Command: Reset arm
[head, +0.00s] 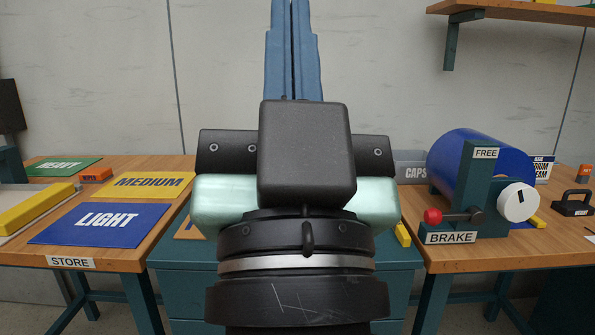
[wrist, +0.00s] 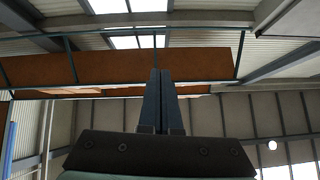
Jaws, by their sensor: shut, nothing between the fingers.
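My gripper (head: 292,45) stands upright in the middle of the head view, its two blue fingers pressed together and pointing up in front of the grey wall. Nothing is between the fingers. In the wrist view my gripper (wrist: 162,100) is also shut and points up towards the ceiling beams and roof panels. It touches nothing. My arm and wrist hide the middle of the workbench behind them.
The left bench holds a green HEAVY mat (head: 63,166), a yellow MEDIUM mat (head: 150,185) and a blue LIGHT mat (head: 100,223). At right stands a blue drum (head: 475,160) with a red-knobbed BRAKE lever (head: 450,215). A wooden shelf (head: 515,12) hangs at upper right.

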